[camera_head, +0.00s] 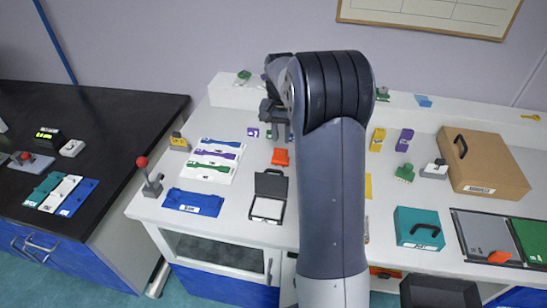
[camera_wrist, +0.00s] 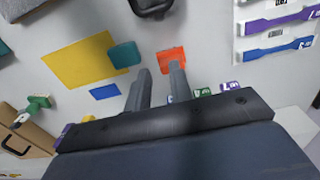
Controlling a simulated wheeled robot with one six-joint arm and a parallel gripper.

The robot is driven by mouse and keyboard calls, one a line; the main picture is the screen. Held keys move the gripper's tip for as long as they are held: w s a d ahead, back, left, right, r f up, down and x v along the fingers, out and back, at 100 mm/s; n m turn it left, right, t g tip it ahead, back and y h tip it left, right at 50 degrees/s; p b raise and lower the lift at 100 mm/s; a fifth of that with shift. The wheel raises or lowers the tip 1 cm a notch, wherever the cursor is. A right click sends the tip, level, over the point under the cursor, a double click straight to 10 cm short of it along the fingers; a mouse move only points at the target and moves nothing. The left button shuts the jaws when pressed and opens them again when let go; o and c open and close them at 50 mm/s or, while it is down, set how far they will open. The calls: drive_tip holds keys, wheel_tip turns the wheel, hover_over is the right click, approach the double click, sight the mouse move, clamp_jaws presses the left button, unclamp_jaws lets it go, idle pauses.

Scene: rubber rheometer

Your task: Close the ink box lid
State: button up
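The ink box (camera_head: 267,206) stands on the white bench in the head view, left of my arm. Its dark lid (camera_head: 271,184) stands up at the back and a white pad shows inside, so the box is open. A dark part at the top edge of the wrist view may be this box, mostly cut off. My gripper (camera_head: 279,134) is above the bench, behind the ink box and apart from it. In the wrist view my gripper (camera_wrist: 160,70) has its two fingers apart with nothing held between them.
An orange piece (camera_head: 280,157) lies just behind the ink box. A teal box (camera_head: 418,228) and a cardboard box (camera_head: 484,165) stand at the right.

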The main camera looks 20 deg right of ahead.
sight(273, 180)
drive_tip(key=shift+d+r, duration=0.1)
drive_tip(key=shift+d, duration=0.25)
drive_tip(key=shift+c, duration=0.7)
drive_tip(key=shift+s+f, duration=0.1)
drive_tip(key=shift+f, duration=0.15)
drive_tip(key=shift+c, duration=0.7)
wheel_tip(273, 180, down, 10)
drive_tip(key=shift+s+d+r+p, duration=0.1)
drive_tip(key=shift+r+p, duration=0.05)
drive_tip(key=shift+p, duration=0.65)
clamp_jaws()
drive_tip(key=shift+s+a+r+p, duration=0.3)
drive_tip(key=shift+s+a+r, duration=0.15)
drive_tip(key=shift+s, duration=0.15)
drive_tip(key=shift+s+a+r+p, duration=0.25)
drive_tip(key=shift+s+a+r, duration=0.1)
drive_tip(key=shift+s+a, duration=0.35)
drive_tip(key=shift+s, duration=0.15)
drive_tip(key=shift+d+b, duration=0.1)
drive_tip(key=shift+b, duration=0.3)
